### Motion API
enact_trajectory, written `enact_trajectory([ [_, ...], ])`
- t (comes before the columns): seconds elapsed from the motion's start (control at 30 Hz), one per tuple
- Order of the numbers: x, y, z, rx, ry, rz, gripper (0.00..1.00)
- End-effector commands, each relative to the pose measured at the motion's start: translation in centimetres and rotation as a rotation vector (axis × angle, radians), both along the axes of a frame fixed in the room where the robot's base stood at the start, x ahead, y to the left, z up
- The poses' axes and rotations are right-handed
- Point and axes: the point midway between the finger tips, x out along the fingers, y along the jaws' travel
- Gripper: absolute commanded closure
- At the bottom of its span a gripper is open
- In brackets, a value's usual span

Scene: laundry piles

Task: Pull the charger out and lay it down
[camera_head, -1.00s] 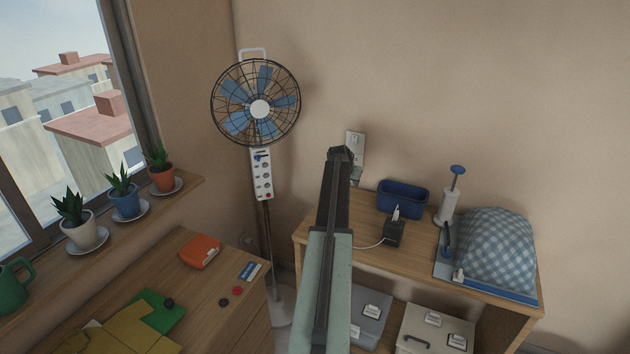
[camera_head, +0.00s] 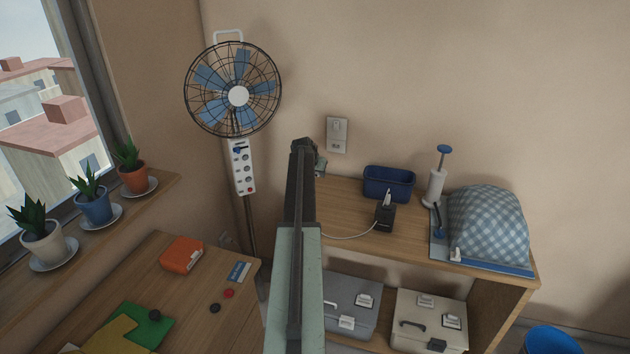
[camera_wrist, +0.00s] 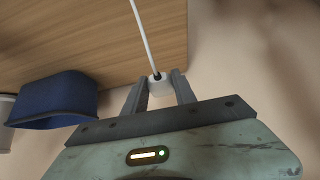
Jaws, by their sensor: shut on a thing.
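The charger (camera_wrist: 160,86) is a small white block with a cable, held between the two fingers of my gripper (camera_wrist: 160,92) in the wrist view. In the head view my arm hides the charger; only a bit of my gripper (camera_head: 319,165) shows at the arm's end. The white wall socket (camera_head: 337,134) is in plain view just above and right of the gripper, with nothing seen plugged into it. The charger's white cable (camera_head: 350,236) runs over the wooden shelf top (camera_head: 340,205) towards a black stand (camera_head: 384,217).
A fan (camera_head: 238,96) stands left of my arm. The shelf's front left part looks mostly clear. Cases (camera_head: 430,320) sit below.

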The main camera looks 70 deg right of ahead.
Motion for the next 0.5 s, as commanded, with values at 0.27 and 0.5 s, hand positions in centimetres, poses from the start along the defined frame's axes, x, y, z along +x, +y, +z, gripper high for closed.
enact_trajectory([
  [0.27,0.1,0.2,0.3,0.000,0.000,0.002,1.00],
  [0.5,0.2,0.2,-1.3,-0.001,0.001,0.003,1.00],
])
